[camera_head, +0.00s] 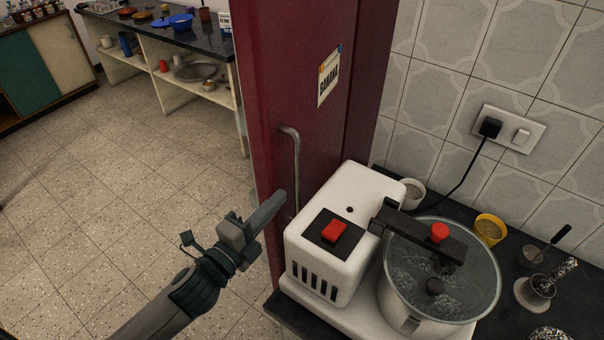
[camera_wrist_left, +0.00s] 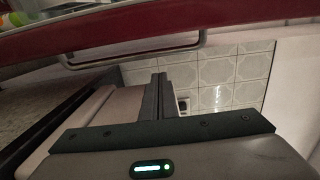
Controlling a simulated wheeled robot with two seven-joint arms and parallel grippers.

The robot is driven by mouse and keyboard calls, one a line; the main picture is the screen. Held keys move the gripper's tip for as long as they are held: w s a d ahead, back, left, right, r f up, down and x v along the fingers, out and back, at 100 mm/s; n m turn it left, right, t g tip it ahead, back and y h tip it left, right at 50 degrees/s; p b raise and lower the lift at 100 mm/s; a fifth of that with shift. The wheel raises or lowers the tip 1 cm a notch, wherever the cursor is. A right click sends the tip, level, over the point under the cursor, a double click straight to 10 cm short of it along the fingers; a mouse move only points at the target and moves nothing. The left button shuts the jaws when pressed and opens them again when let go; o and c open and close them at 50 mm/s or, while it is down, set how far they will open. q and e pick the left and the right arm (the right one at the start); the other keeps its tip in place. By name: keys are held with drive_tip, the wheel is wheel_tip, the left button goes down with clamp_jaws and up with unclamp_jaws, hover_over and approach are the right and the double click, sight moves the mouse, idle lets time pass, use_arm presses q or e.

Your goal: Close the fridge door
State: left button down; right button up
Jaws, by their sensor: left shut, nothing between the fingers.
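The fridge door (camera_head: 300,110) is a tall dark red panel with a grey bar handle (camera_head: 293,165) and a small banana sign. In the left wrist view the red door (camera_wrist_left: 150,32) crosses the top as a slanting band, with its handle (camera_wrist_left: 130,55) below it. Pale surfaces and coloured items show beyond the band at upper left, but how far the door stands open is unclear. My left gripper (camera_head: 279,200) is shut and empty, just left of the handle's lower end; contact is not clear. My right gripper is not in view.
A white mixer-like appliance (camera_head: 345,225) with a steel bowl (camera_head: 405,315) stands on the dark counter (camera_head: 300,322) close to the right of my gripper. A shelf unit (camera_head: 205,98) stands at the back. The tiled floor (camera_head: 85,215) at left is clear.

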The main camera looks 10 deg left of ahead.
sight(299, 175)
use_arm(q)
drive_tip(key=p+x, duration=0.3)
drive_tip(key=x, duration=0.6)
drive_tip(key=shift+w, duration=0.1)
drive_tip(key=shift+w+d+p, duration=0.15)
drive_tip(key=shift+w+p, duration=0.15)
drive_tip(key=shift+f, duration=0.1)
